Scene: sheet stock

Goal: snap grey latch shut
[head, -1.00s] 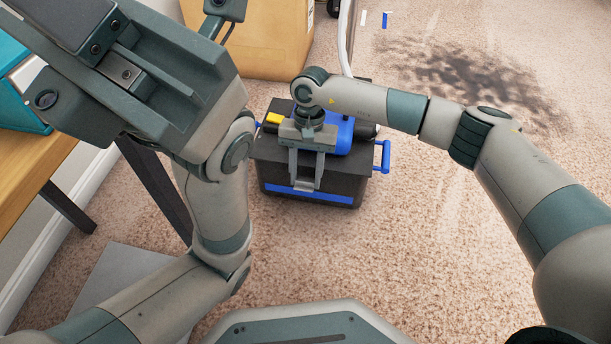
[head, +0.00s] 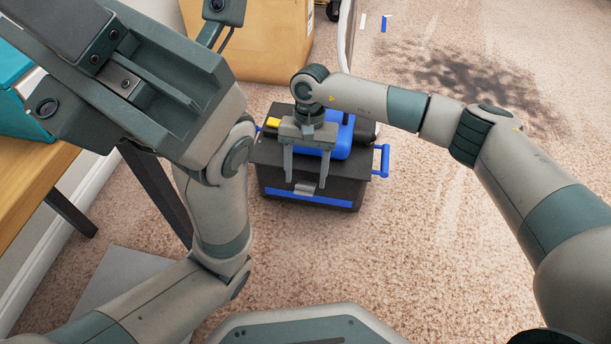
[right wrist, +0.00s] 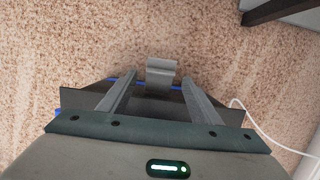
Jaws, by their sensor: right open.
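A black toolbox (head: 272,158) with blue trim stands on the carpet. Its grey latch (head: 306,188) is at the middle of the front, below the lid edge. In the right wrist view the latch (right wrist: 160,72) sticks out past the front edge, between and beyond the finger lines. My right gripper (head: 306,183) is open and empty, pointing down over the front of the box with a finger on each side of the latch. I cannot tell whether the fingers touch the lid. My left arm is folded close to the camera at the left; its fingertips cannot be made out.
A blue item and a yellow item (head: 273,122) are on top of the box. A blue handle (head: 381,160) sticks out at its right side. A cardboard box (head: 262,45) stands behind. A wooden table (head: 35,170) is at the left. Carpet in front and right is clear.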

